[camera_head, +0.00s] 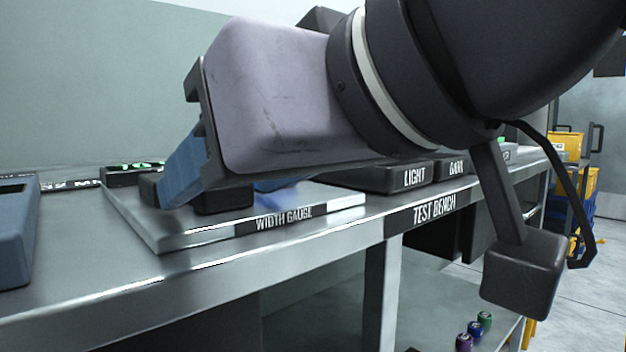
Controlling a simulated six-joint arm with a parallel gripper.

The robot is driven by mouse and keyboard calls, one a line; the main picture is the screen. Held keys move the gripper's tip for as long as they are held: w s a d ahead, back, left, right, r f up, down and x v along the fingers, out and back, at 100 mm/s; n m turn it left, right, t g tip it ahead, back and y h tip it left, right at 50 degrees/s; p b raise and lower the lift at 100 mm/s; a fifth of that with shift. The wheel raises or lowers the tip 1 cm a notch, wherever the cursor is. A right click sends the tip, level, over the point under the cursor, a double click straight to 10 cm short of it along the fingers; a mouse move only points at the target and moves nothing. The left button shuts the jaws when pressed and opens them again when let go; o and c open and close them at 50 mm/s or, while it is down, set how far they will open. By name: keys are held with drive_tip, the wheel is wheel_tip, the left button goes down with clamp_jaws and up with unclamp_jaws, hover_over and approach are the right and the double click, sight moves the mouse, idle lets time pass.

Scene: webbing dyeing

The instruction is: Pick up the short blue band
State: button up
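My gripper (188,192) points down at the left end of its grey housing, low over the width gauge (190,239). Its two dark tips stand apart, with blue between and above them. I cannot tell how much of that blue is gripper and how much is band. A blue piece (282,183), probably the short blue band, shows on the gauge just right of the gripper. It is blurred and mostly hidden behind the gripper and housing. Whether the tips touch or grip it cannot be seen.
The gauge lies on the metal test bench (90,300). A blue-grey box (15,230) stands at the left. Dark trays marked LIGHT (405,177) and DARK (458,167) lie to the right. Small coloured spools (474,328) sit on a lower shelf. The bench's front strip is clear.

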drive_tip(key=shift+a, duration=0.1)
drive_tip(key=shift+c, duration=0.4)
drive_tip(key=c, duration=1.2)
drive_tip(key=shift+o, duration=0.2)
drive_tip(key=shift+r, duration=0.15)
wheel_tip(320, 180, up, 10)
drive_tip(key=p, duration=0.9)
wheel_tip(320, 180, up, 57)
drive_tip(key=p, duration=5.7)
